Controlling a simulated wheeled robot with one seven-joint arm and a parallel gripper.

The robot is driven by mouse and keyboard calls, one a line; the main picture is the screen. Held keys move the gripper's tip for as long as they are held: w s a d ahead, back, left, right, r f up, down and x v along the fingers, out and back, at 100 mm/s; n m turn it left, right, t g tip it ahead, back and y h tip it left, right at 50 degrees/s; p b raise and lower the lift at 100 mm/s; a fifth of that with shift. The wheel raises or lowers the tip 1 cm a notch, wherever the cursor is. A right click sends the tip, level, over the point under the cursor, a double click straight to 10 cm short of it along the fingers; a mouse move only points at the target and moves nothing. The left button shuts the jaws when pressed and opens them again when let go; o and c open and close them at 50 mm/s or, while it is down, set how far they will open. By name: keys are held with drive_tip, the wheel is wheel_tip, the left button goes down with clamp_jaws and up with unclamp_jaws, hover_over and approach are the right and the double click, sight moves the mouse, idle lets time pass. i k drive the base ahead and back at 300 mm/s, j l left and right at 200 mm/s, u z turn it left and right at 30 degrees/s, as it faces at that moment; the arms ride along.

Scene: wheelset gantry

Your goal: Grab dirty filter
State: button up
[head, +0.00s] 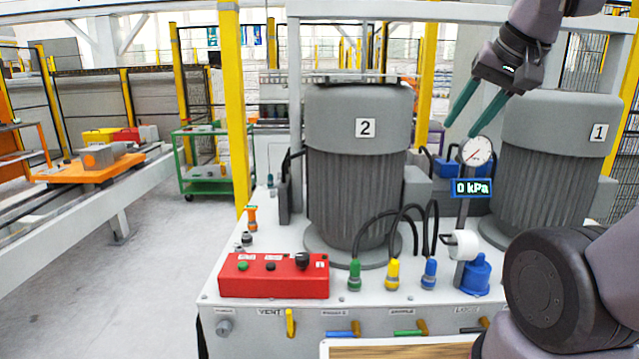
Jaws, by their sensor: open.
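My gripper (460,130) hangs at the upper right with two teal fingers pointing down and left. The fingers are apart with nothing between them. Below it, a white cylinder (463,244) sits on a grey post under the pressure gauge (477,151); it may be the filter, but no dirt can be made out. A blue cup-shaped part (476,274) stands just right of and below it. My gripper is well above both and touches neither. No label marks a filter.
Motor 2 (358,170) stands at the middle and motor 1 (560,150) at the right. Hoses with green, yellow and blue fittings (392,274) rise at the bench front. A red control box (273,276) is at the left. A "0 kPa" display (472,188) hangs under the gauge.

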sight(477, 265)
drive_tip(key=k+l, duration=0.1)
drive_tip(key=l, duration=0.25)
drive_tip(key=k+l, duration=0.1)
drive_tip(key=l, duration=0.2)
drive_tip(key=k+l, duration=0.1)
drive_tip(key=l, duration=0.25)
drive_tip(key=k+l, duration=0.1)
drive_tip(key=l, duration=0.25)
